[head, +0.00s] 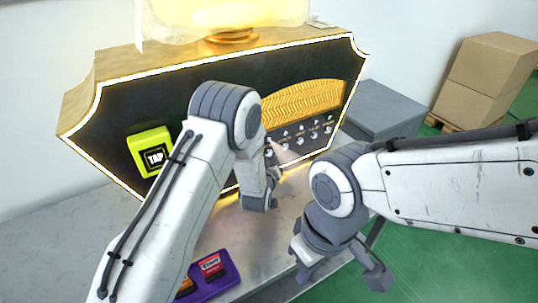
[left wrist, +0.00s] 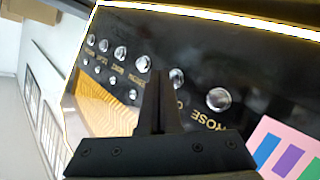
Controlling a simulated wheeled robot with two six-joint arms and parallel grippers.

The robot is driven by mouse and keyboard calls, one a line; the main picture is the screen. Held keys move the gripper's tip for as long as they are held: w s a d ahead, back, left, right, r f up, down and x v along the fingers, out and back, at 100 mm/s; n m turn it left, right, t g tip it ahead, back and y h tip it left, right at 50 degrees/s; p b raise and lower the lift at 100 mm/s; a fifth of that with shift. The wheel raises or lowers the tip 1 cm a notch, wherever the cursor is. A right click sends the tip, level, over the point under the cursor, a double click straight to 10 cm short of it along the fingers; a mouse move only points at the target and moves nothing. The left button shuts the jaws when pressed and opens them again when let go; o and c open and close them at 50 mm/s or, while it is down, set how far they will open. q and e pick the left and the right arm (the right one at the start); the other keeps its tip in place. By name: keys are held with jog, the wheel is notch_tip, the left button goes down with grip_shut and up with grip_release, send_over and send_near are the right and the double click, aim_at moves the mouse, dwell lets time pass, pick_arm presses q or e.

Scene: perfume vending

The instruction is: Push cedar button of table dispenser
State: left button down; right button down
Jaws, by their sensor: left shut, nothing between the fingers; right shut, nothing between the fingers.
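The table dispenser (head: 110,115) has a black front with a row of round silver buttons. In the left wrist view, ROSE is readable beside one button (left wrist: 218,99). The neighbouring button (left wrist: 177,79) has a label beginning with C, mostly hidden by my finger, so I cannot fully read cedar. My left gripper (head: 271,152) is shut and empty, close to the button row. In the left wrist view its fingertips (left wrist: 160,73) overlap the edge of the C button; contact cannot be told. My right gripper (head: 377,279) is shut and empty, low in front, away from the panel.
A yellow TAP reader (head: 150,152) is on the panel's left. A purple tray (head: 215,276) with small cards lies on the grey table (head: 60,235). A grey cabinet (head: 385,108) and cardboard boxes (head: 485,75) stand at right. Green floor is open at lower right.

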pick_arm(q)
jog(key=shift+s, duration=0.1)
jog(key=shift+s+d, duration=0.75)
jog(key=shift+s, duration=0.3)
jog(key=shift+s+d, duration=0.7)
jog(key=shift+s, duration=0.3)
